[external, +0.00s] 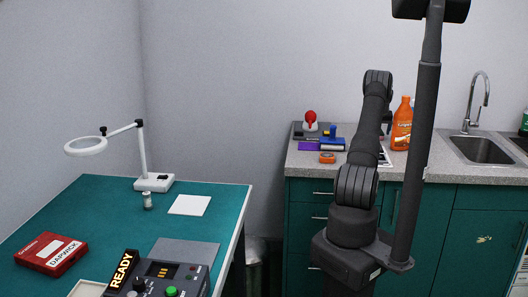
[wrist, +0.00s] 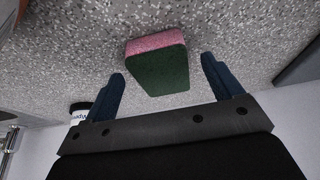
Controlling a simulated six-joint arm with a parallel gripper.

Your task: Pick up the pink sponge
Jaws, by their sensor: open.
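The pink sponge (wrist: 157,63) lies on the speckled grey countertop in the wrist view. Its pink part shows at the top and a dark green layer faces the camera. My gripper (wrist: 161,77) is open, with one blue finger to the left of the sponge and one to the right. A gap shows between each finger and the sponge, and it is empty. In the external view the sponge is not visible, and my gripper is hidden behind my arm.
An orange bottle (external: 402,124) stands on the counter (external: 300,160) beside my arm. A purple and blue item group, with a red-topped object (external: 310,118), sits to the left. The sink (external: 480,149) is at right. A white container (wrist: 80,112) is near the left finger.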

